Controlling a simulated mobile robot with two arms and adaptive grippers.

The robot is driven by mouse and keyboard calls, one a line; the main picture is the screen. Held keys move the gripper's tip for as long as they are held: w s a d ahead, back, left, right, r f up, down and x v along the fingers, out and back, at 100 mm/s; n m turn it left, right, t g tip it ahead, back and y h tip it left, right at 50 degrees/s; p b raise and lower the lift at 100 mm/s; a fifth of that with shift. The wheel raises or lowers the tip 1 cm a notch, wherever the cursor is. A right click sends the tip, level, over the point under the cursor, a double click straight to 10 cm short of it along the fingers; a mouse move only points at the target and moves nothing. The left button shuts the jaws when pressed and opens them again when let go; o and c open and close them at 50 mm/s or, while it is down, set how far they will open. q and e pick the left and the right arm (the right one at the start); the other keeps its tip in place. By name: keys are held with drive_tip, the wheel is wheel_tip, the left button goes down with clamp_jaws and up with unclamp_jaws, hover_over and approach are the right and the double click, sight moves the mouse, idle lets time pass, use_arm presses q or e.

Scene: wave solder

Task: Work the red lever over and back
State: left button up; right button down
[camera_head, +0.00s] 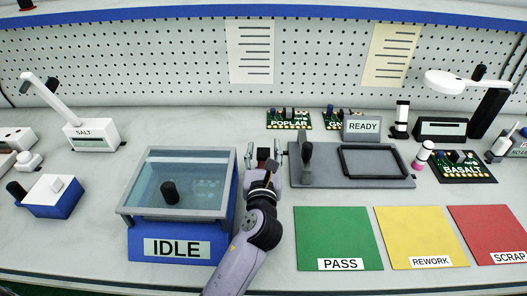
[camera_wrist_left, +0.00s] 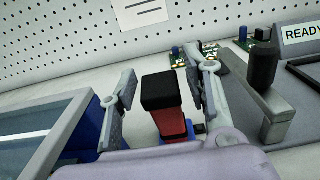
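The red lever (camera_wrist_left: 170,122) has a black cap and stands upright in the left wrist view, between the two fingers of my left gripper (camera_wrist_left: 160,92). The fingers are spread, with a visible gap on the left side of the lever and a smaller one on the right. In the head view the lever (camera_head: 263,155) shows just beyond my left gripper (camera_head: 263,163), between the blue machine and the grey fixture. The lever's base is mostly hidden by my gripper. My right gripper is not in view.
The blue IDLE machine (camera_head: 222,240) with a clear lid stands close on the left. A grey fixture (camera_head: 328,172) with a dark upright handle (camera_head: 306,158) is close on the right. Green PASS (camera_head: 335,235), yellow REWORK (camera_head: 418,230) and red SCRAP (camera_head: 490,230) mats lie in front right.

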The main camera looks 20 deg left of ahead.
use_arm(q)
clamp_jaws()
idle(0.3)
idle(0.4)
